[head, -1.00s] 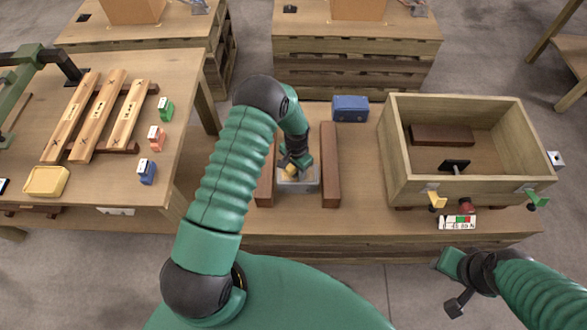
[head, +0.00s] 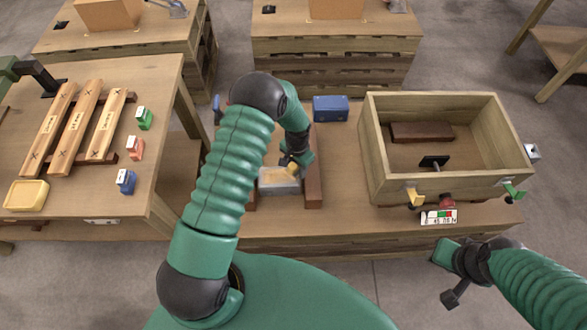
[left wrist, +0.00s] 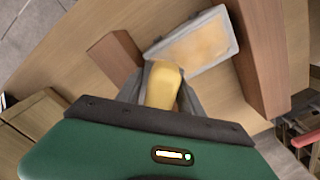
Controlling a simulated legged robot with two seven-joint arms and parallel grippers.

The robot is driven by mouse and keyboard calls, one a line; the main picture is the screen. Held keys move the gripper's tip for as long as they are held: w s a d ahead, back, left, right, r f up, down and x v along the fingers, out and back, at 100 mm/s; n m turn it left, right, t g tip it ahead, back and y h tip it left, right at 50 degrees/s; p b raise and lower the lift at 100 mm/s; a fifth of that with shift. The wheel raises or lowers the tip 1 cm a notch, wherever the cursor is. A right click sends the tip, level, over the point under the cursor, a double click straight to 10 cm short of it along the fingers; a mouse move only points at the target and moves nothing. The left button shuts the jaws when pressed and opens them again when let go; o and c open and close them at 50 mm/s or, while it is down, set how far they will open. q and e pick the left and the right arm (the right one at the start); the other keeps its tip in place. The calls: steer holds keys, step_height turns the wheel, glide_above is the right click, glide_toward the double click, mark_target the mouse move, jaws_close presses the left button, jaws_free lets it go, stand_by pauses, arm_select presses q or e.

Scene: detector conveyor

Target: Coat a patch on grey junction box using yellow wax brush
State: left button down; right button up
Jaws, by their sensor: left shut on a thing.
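The grey junction box (head: 267,184) sits on the table between two brown wooden blocks. Its top carries a yellowish-orange patch, which shows clearly in the left wrist view, where the box (left wrist: 224,24) is at the top. My left gripper (head: 292,162) is shut on the yellow wax brush (head: 292,169), at the box's right far corner. In the left wrist view the yellow brush (left wrist: 164,84) sits between the fingers. I cannot tell whether its tip touches the box. My right gripper (head: 447,276) is in front of the table, away from the box; its jaws are unclear.
Brown blocks (head: 313,184) flank the box closely. A blue box (head: 331,109) stands behind. A large wooden crate (head: 378,148) with clamps is to the right. The left table holds marked planks (head: 78,124), small coloured blocks and a yellow tray (head: 26,195).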

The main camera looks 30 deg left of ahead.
arm_select(q)
step_height(320, 180, up, 2)
steer(key=shift+s+a+p, duration=0.1)
steer(key=shift+p, duration=0.45)
step_height(320, 180, up, 3)
steer(key=shift+p, duration=1.05)
steer(key=shift+r, duration=0.2)
steer(key=shift+a, duration=0.1)
steer(key=shift+f, duration=0.1)
steer(key=shift+s, duration=0.1)
